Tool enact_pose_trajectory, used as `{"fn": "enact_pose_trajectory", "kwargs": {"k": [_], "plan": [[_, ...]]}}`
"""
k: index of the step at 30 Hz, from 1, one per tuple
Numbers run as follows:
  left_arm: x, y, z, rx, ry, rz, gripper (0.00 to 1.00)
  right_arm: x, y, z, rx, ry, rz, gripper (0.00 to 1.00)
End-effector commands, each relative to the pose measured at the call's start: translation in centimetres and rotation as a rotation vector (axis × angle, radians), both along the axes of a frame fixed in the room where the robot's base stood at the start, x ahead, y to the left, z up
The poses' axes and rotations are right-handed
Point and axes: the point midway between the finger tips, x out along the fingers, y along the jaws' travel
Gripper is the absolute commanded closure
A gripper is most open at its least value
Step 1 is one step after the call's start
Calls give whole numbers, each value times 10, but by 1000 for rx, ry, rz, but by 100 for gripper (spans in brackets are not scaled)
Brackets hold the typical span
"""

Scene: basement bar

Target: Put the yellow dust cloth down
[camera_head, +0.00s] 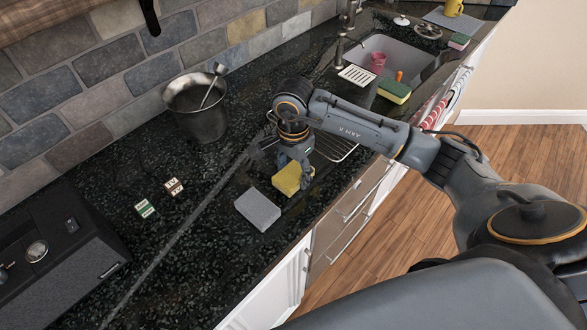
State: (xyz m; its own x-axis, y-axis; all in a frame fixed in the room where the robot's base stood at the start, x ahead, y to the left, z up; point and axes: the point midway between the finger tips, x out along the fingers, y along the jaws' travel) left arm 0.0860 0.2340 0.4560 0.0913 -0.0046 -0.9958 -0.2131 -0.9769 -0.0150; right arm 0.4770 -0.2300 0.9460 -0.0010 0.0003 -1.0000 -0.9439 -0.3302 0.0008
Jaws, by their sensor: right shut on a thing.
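The yellow dust cloth (287,182) is a small yellow block-like piece near the front edge of the dark speckled counter (190,240). My right gripper (301,176) points down and is shut on it from its right side. The cloth is at or just above the counter surface; I cannot tell whether it touches. Part of it is hidden behind the fingers. My left gripper is not in view.
A grey block-like cloth (257,209) lies just left of the yellow one. A metal bucket (197,113) stands by the wall. Behind my arm are a rack (336,146) and sink (395,47).

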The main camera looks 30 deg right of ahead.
Motion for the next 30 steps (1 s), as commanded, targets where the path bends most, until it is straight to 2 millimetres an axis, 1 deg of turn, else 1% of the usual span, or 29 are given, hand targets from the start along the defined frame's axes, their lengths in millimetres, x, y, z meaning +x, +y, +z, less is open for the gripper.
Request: {"fn": "enact_pose_trajectory", "kwargs": {"k": [4,5,6,7,8,16,20,21,23,26,30], "plan": [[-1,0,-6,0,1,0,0,0,0,-5,0,0,0,73],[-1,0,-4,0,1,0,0,0,0,-3,0,0,0,36],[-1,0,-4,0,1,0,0,0,0,-3,0,0,0,28],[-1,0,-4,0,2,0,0,0,0,-3,0,0,0,22],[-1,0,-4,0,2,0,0,0,0,-3,0,0,0,20],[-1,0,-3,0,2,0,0,0,0,-2,0,0,-1,20],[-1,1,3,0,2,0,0,0,0,3,0,0,-1,20],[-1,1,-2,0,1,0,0,1,0,5,0,-3,0,20],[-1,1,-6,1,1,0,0,2,0,13,0,-6,-1,20],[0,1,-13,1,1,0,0,2,0,33,0,-7,0,20],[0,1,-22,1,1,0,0,2,0,65,1,-8,0,20]]}}
